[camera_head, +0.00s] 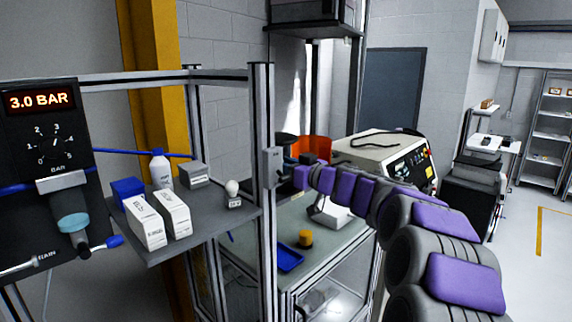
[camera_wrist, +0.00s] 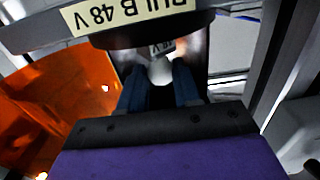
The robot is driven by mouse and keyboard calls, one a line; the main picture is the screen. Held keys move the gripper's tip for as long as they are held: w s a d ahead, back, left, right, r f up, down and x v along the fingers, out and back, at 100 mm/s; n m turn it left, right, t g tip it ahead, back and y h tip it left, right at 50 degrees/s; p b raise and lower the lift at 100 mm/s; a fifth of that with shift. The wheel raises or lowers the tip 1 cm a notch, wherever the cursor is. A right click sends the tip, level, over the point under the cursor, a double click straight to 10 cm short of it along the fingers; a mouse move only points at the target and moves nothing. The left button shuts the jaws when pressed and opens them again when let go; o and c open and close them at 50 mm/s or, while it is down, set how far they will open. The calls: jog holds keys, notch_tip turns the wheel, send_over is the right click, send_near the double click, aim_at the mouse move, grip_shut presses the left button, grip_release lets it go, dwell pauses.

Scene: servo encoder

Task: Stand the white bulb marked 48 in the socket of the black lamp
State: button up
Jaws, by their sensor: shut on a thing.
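A white bulb (camera_wrist: 160,70) sits between the two blue fingers of my gripper (camera_wrist: 160,80) in the wrist view. My gripper is shut on it. A small printed tag shows just above the bulb, only partly readable. Right above it is a black body, which seems to be the black lamp (camera_wrist: 130,38), with a cream label reading "BULB 48 V" upside down. The lamp's socket is hidden, and I cannot tell whether the bulb touches it. In the head view my arm reaches in behind the frame post, and the fingers and held bulb are hidden there.
A metal post (camera_head: 263,220) stands close to my arm. A grey shelf (camera_head: 215,222) holds boxes, a bottle and another white bulb (camera_head: 232,187).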

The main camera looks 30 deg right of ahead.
dwell(0.3)
jog(key=o, duration=1.1)
jog(key=v, duration=1.7)
jog(key=shift+s+d+f, duration=0.1)
jog(key=shift+d, duration=0.05)
